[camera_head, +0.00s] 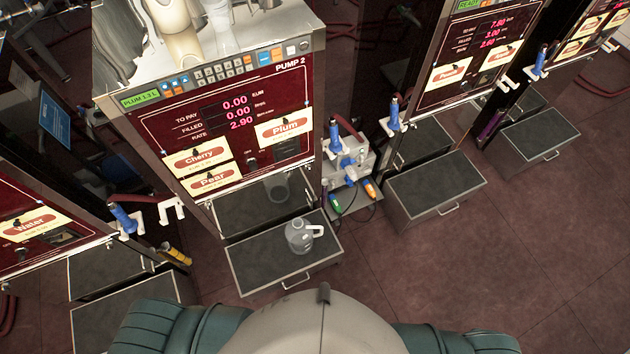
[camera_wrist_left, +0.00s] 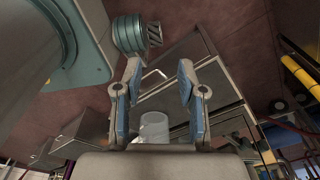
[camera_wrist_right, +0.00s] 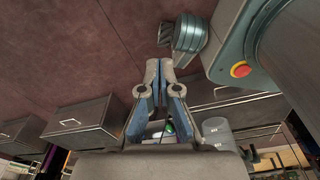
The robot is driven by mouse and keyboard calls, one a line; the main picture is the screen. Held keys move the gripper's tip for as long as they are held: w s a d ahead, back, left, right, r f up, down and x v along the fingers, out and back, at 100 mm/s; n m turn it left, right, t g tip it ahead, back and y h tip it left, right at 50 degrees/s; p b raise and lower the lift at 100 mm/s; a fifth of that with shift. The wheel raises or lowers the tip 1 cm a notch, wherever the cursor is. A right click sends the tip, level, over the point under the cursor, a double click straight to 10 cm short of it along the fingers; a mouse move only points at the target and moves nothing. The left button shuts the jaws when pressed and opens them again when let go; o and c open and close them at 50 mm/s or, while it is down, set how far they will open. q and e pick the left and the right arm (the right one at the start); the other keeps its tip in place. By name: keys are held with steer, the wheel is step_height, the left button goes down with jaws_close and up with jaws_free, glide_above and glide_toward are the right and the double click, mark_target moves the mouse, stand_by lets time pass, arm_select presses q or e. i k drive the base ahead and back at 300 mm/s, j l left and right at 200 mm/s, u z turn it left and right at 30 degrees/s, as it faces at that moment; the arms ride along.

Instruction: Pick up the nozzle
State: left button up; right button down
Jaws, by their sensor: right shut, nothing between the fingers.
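A blue nozzle (camera_head: 335,137) hangs upright in a holder at the right side of Pump 2 (camera_head: 238,100). Other blue nozzles hang beside the neighbouring pumps, one to the right (camera_head: 395,115), one far right (camera_head: 541,60) and one to the left (camera_head: 122,218). I cannot tell from the view which one is meant. My left gripper (camera_wrist_left: 159,67) is open and empty in the left wrist view. My right gripper (camera_wrist_right: 165,66) is shut and empty in the right wrist view, its fingertips together. Neither gripper shows in the head view, and neither touches a nozzle.
A grey jug with a white handle (camera_head: 299,236) stands on the pulled-out tray (camera_head: 255,268) below Pump 2. A small unit with green and orange connectors (camera_head: 347,170) and dangling cables sits right of it. More trays (camera_head: 434,190) stick out at right. The floor (camera_head: 450,270) is clear.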

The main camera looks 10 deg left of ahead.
mark_target(335, 147)
steer(key=k+j, duration=0.3)
steer(key=k, duration=0.15)
steer(key=k+j, duration=0.25)
steer(key=k, duration=0.2)
